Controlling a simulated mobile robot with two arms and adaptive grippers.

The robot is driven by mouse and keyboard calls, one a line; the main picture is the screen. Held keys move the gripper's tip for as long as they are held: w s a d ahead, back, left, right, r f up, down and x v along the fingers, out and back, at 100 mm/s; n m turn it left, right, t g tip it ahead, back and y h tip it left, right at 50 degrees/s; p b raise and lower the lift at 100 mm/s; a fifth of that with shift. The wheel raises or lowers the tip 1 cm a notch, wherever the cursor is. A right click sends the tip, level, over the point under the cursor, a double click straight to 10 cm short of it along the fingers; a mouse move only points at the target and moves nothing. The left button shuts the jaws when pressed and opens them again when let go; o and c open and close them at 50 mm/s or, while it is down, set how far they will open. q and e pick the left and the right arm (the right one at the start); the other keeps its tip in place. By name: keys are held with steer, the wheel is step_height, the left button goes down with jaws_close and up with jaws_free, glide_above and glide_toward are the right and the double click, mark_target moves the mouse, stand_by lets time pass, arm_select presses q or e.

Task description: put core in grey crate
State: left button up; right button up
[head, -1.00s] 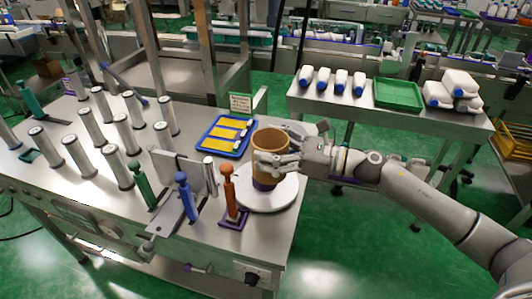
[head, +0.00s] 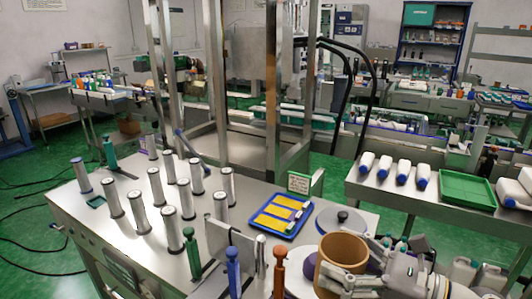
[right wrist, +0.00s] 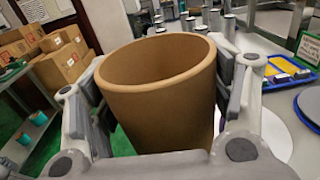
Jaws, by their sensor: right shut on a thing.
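The core, a brown open cardboard tube (head: 343,252), is at the lower right of the head view. It fills the middle of the right wrist view (right wrist: 160,95), with its open top facing up. My right gripper (head: 350,280) is shut on it, with fingers on both sides of the wall in the right wrist view (right wrist: 165,120). A white round plate (right wrist: 276,132) lies behind and below the core; a purple part (head: 307,266) shows beside the core's left edge. Its lower end is hidden. I cannot make out a grey crate. My left gripper is out of view.
A blue tray with yellow strips (head: 283,214) and a grey disc with a knob (head: 341,221) lie close behind the core. Silver cylinders (head: 155,186) and coloured handles (head: 232,268) stand left. A side table holds white bottles (head: 385,167) and a green tray (head: 467,189).

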arm_select(q)
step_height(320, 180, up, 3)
steer(key=p, duration=0.3)
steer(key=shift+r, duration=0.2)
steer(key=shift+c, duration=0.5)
arm_select(e)
steer(key=s+d+f+m+t+h, duration=0.2)
steer(key=s+f+m+t+h, duration=0.5)
steer(key=f+m+h, duration=0.3)
steer(key=s+h, duration=0.1)
steer(key=h, duration=0.3)
steer(key=shift+d+f+m, duration=0.3)
steer(key=shift+d, duration=0.05)
